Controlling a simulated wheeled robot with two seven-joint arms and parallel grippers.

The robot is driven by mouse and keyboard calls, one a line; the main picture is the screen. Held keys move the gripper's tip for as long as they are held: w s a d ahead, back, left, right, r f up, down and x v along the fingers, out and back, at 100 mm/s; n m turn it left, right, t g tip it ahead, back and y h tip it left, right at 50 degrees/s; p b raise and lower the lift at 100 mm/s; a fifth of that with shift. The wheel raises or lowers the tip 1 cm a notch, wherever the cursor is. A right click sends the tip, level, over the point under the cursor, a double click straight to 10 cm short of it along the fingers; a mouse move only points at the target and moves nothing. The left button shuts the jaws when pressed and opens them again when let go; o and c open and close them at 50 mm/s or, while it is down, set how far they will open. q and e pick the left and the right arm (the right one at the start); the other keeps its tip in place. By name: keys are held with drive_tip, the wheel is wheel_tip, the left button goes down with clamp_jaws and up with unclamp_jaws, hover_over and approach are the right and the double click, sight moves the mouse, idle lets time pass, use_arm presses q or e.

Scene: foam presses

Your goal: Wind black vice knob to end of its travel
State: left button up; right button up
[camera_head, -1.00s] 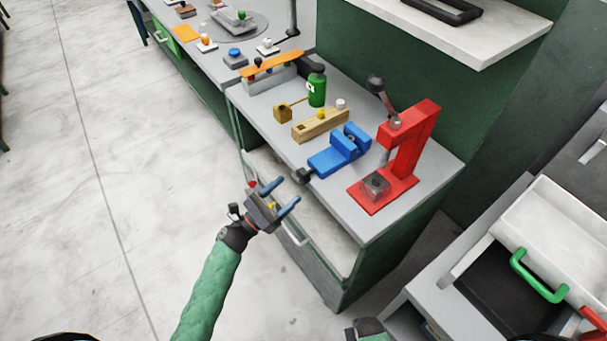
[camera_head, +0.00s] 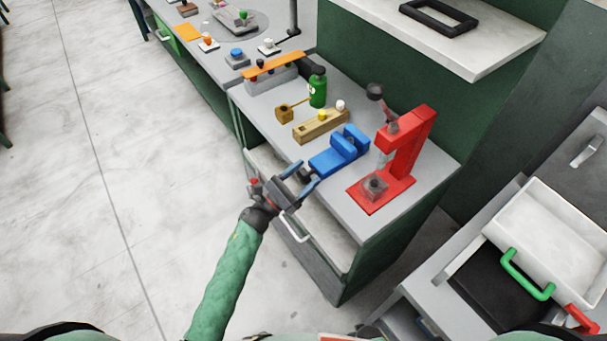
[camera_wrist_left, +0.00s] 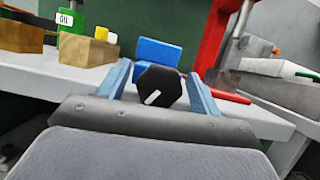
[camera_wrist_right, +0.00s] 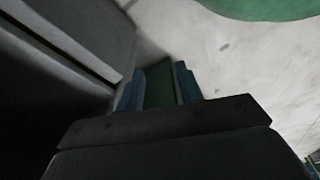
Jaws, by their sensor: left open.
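The blue vice (camera_head: 340,152) stands on the grey bench top, its knob end toward the front edge. The black vice knob (camera_wrist_left: 160,87) has a white mark on its face, pointing to the lower left in the left wrist view. My left gripper (camera_head: 302,179) is open at the bench edge. Its blue fingers (camera_wrist_left: 160,90) stand on either side of the knob in that view, with gaps visible beside it. In the head view the fingers largely hide the knob. My right gripper (camera_wrist_right: 160,85) shows its two fingers apart, with a dark green surface seen between them.
A red press (camera_head: 400,160) stands close right of the vice. A wooden block (camera_head: 320,126) with yellow and white knobs and a green oil bottle (camera_head: 317,90) stand behind-left. An open drawer (camera_head: 300,215) juts out under the bench edge. A white tray (camera_head: 545,235) is at right.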

use_arm(q)
drive_tip(key=c, duration=1)
use_arm(e)
drive_tip(key=shift+w+d, duration=0.1)
use_arm(q)
drive_tip(key=shift+f+n+b, duration=0.1)
drive_tip(key=shift+n+b, duration=0.25)
drive_tip(key=shift+n, duration=0.05)
drive_tip(key=shift+n+t+y+b, duration=0.4)
drive_tip(key=shift+n+t, duration=0.2)
drive_tip(key=shift+n, duration=0.5)
drive_tip(key=shift+n+t+y, duration=0.3)
drive_tip(key=shift+n, duration=0.4)
use_arm(e)
drive_tip(key=r, duration=0.1)
drive_tip(key=a+r, duration=0.1)
drive_tip(key=r, duration=0.1)
drive_tip(key=shift+w+a, duration=0.2)
drive_tip(key=shift+w, duration=0.2)
use_arm(q)
drive_tip(key=o, duration=1)
